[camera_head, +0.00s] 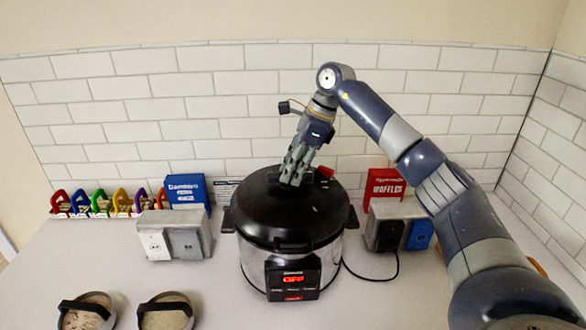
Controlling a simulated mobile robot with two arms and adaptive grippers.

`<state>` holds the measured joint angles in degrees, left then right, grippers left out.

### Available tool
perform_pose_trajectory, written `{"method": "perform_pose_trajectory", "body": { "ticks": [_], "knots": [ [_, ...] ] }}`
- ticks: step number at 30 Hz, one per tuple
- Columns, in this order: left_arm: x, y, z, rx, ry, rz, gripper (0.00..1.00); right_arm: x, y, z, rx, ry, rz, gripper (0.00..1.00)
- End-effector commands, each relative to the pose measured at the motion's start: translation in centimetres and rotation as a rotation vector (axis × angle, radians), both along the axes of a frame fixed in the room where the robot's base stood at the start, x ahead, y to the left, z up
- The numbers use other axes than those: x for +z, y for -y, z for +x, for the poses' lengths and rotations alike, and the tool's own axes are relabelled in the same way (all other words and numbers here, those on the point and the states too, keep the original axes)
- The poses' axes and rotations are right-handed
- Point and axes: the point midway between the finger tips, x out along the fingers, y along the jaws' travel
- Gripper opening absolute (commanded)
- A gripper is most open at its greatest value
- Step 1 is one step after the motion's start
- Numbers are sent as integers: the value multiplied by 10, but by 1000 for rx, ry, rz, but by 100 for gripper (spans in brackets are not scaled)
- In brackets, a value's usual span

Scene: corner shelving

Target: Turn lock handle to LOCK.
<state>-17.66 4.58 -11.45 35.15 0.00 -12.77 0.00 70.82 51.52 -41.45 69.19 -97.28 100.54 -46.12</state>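A pressure cooker (290,225) with a black lid and a steel body stands in the middle of the counter, its front panel (293,280) lit with red characters. My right gripper (293,180) reaches down from above to the lid's top, around its middle. Its fingers cover the lid's handle, so I cannot tell whether they touch it or are closed on it. A small red part (326,171) shows at the lid's back, right of the fingers. No LOCK marking is readable. My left gripper is not in view.
Grey outlet boxes stand left (174,236) and right (396,226) of the cooker, with a black cord at the right one. Blue (187,191) and red (385,187) boxes stand behind. Two round handled containers (168,314) sit front left. A tiled wall closes the back.

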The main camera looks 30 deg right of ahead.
Motion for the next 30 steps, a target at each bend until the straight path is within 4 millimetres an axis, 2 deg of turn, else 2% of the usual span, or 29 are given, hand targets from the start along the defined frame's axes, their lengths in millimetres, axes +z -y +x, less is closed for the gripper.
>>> {"method": "perform_pose_trajectory", "body": {
  "ticks": [1,2,16,23,30],
  "knots": [
    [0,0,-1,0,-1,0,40,0,0,0,0,0,0,6],
    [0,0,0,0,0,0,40,0,0,0,0,0,0,0],
    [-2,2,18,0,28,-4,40,-1,0,-1,-63,0,-1,0],
    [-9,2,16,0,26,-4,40,-1,-1,-2,-216,2,-2,0],
    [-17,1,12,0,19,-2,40,-1,-2,-3,-440,3,-2,0]
  ]
}}
